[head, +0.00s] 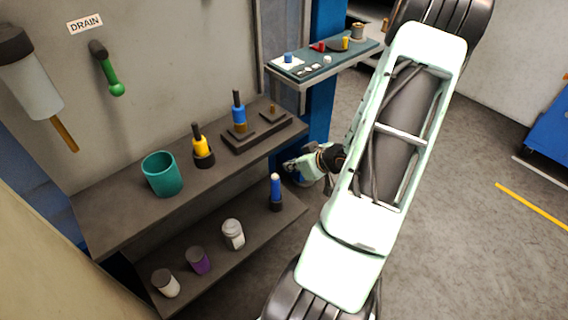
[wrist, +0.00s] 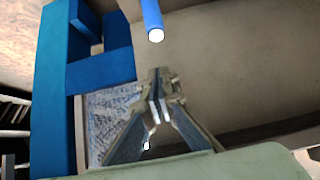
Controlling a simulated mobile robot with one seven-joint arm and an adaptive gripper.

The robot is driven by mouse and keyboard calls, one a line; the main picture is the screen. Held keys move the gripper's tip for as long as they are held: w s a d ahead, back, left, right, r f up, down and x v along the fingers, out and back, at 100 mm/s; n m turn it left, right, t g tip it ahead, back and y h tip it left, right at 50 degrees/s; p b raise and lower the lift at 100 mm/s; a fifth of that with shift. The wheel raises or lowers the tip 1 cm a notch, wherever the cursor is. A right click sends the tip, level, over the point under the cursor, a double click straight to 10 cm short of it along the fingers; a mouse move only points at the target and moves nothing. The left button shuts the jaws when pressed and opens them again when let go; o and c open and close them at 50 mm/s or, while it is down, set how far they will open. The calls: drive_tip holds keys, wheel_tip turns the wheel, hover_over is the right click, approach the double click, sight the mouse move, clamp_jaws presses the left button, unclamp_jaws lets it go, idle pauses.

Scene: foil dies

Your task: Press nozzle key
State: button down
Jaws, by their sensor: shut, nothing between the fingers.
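My gripper (wrist: 158,100) shows in the wrist view with its fingers together and nothing between them. In the head view the end of my arm is partly hidden by my own arm link, right of the shelves. A blue pin with a pale tip (head: 275,187) stands upright in a dark base at the right end of the lower shelf. A blue rod with a white end (wrist: 153,18) shows beyond my fingertips in the wrist view, apart from them; it looks like that pin. No part is labelled as the nozzle key, so I cannot tell which it is.
The upper shelf (head: 115,220) holds a teal cup (head: 162,174), a yellow-and-black tool (head: 202,147) and a blue-and-black tool (head: 239,112). Several small jars stand on the lower shelf (head: 215,281). A green-handled drain lever (head: 112,80) sticks out from the wall.

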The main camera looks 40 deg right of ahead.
drive_tip(key=shift+v, duration=1)
